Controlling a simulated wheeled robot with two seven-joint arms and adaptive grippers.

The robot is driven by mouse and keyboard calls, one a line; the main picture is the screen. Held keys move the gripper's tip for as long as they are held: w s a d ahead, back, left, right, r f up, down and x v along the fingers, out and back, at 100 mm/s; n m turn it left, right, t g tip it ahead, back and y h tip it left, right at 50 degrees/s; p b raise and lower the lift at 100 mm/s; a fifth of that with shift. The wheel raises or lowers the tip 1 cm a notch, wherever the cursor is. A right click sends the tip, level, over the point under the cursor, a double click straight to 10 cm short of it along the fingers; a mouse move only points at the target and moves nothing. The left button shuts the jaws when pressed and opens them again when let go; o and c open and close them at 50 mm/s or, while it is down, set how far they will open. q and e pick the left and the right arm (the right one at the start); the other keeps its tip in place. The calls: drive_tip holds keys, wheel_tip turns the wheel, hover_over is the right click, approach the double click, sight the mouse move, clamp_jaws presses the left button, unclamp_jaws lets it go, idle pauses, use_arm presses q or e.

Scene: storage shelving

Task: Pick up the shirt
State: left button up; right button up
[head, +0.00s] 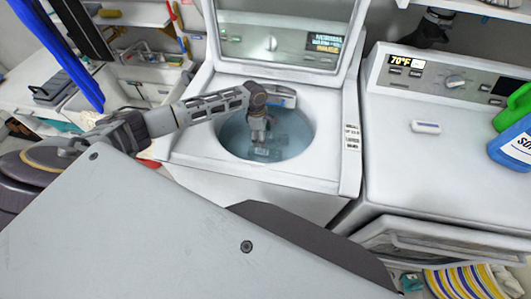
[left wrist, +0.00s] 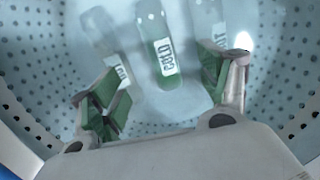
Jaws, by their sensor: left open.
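My left arm reaches into the open drum (head: 303,137) of a white top-loading washer (head: 300,184). My left gripper (head: 262,152) points down inside the drum. In the left wrist view, my left gripper (left wrist: 165,92) has its two green-padded fingers spread apart with nothing clamped. Beyond the fingers, pale and green upright shapes show, one with a "COLD" label (left wrist: 165,57); I cannot tell what they are. No shirt can be made out for certain. A yellow, blue and white striped cloth (head: 470,283) lies at the lower right. My right gripper is not in view.
The washer's raised lid (head: 280,35) stands behind the drum, and its round rim surrounds my left gripper. A white dryer (head: 450,140) stands to the right, its front door (head: 440,245) open. Bottles (head: 513,130) stand on its right side. A cluttered shelf (head: 145,75) is at the left.

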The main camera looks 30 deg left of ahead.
sight(265, 151)
use_arm(q)
drive_tip(key=shift+w+d+f, duration=0.1)
drive_tip(key=shift+d+f, duration=0.1)
drive_tip(key=shift+f, duration=1.6)
drive_tip(key=shift+d+f, duration=0.2)
drive_tip(key=shift+f, duration=1.6)
drive_tip(key=shift+w+d+f+b, duration=0.1)
drive_tip(key=shift+f+b, duration=0.15)
drive_tip(key=shift+f, duration=1.05)
drive_tip(key=shift+w+d+f+b, duration=0.1)
drive_tip(key=shift+f+b, duration=0.1)
drive_tip(key=shift+f, duration=1.1)
drive_tip(key=c, duration=1.2)
drive_tip(key=shift+r, duration=0.2)
drive_tip(key=shift+r+p, duration=0.45)
drive_tip(key=shift+r, duration=4.4)
